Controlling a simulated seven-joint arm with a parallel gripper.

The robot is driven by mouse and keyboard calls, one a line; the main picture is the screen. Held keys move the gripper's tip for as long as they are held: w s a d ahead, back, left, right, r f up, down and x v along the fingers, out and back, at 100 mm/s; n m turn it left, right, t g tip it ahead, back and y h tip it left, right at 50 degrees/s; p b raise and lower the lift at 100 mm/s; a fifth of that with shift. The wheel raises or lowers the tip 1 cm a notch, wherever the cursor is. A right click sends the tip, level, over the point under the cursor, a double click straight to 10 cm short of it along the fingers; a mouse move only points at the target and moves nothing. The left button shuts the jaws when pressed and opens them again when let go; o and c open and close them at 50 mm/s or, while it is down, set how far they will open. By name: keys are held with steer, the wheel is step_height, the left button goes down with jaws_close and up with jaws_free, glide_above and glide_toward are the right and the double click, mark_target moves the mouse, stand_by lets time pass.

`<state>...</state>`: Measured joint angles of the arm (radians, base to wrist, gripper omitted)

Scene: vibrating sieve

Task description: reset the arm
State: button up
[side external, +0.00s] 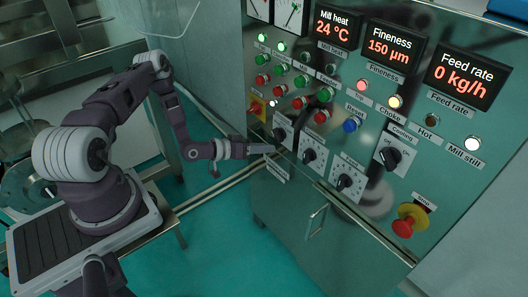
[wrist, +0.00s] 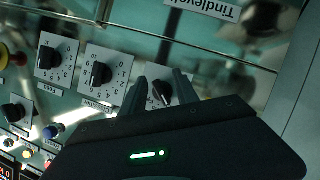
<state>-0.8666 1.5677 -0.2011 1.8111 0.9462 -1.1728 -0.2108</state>
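My gripper (side external: 268,148) is in front of the lower left of the control panel (side external: 350,130), close to the leftmost dial knob (side external: 280,134). In the wrist view my gripper's two dark fingers (wrist: 159,88) are apart. The rightmost dial knob (wrist: 162,93) shows between them in that upside-down view. I cannot tell whether the fingers touch the knob. Nothing is seen held. A middle dial knob (wrist: 99,74) and a left dial knob (wrist: 48,58) are beside it. My forearm is stretched out low toward the panel.
Green, red and white buttons fill the panel above, with a blue reset button (side external: 351,125). A red emergency stop (side external: 406,224) is at the lower right and a black cooling knob (side external: 389,158) above it. A cabinet handle (side external: 316,220) sticks out below. The floor (side external: 215,240) is clear.

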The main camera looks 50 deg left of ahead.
steer(key=w+a+r+m+g+y, duration=0.2)
steer(key=w+r+m+g, duration=0.15)
steer(key=r, duration=0.85)
steer(key=s+d+r+g+y, duration=0.15)
steer(key=s+r, duration=0.25)
steer(key=r, duration=0.5)
steer(key=s+d+r+g+y, duration=0.1)
steer(key=s+d+r+y, duration=0.15)
steer(key=r, duration=0.55)
steer(key=s+d+r+h, duration=0.1)
steer(key=s+d, duration=0.3)
steer(key=s, duration=0.5)
steer(key=s+d+r+g+h, duration=0.1)
steer(key=s+d+r, duration=0.3)
steer(key=s, duration=0.5)
steer(key=s+d+r+g, duration=0.1)
steer(key=s+d+r, duration=0.2)
steer(key=s, duration=0.6)
steer(key=shift+s+d+h, duration=0.25)
steer(key=shift+d+h, duration=0.15)
steer(key=shift+d, duration=0.65)
